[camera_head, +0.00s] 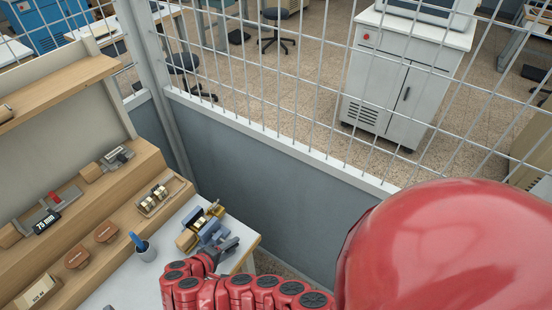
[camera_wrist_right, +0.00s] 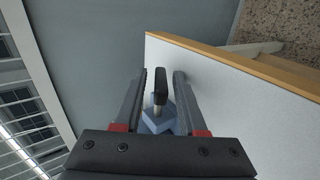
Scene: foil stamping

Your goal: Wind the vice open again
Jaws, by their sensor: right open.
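The small blue-grey vice (camera_head: 212,231) stands near the right end of the white bench top, with tan and brass-coloured parts beside or in it. My right gripper (camera_head: 232,244) is at the near side of the vice. In the right wrist view the vice (camera_wrist_right: 157,121) shows beyond the palm, with a black handle grip (camera_wrist_right: 160,82) on a metal shaft. The handle stands between the two fingers of my right gripper (camera_wrist_right: 163,78), with gaps on both sides. The gripper is open. The jaw gap of the vice is hard to make out. My left gripper is out of view.
The white bench top (camera_head: 178,240) has a wooden edge. A grey cup with a blue item (camera_head: 146,254) stands left of the vice. A stepped wooden rack (camera_head: 120,205) with tools and a brass-roll tray (camera_head: 165,193) lies behind. A wire fence (camera_head: 290,90) stands beyond.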

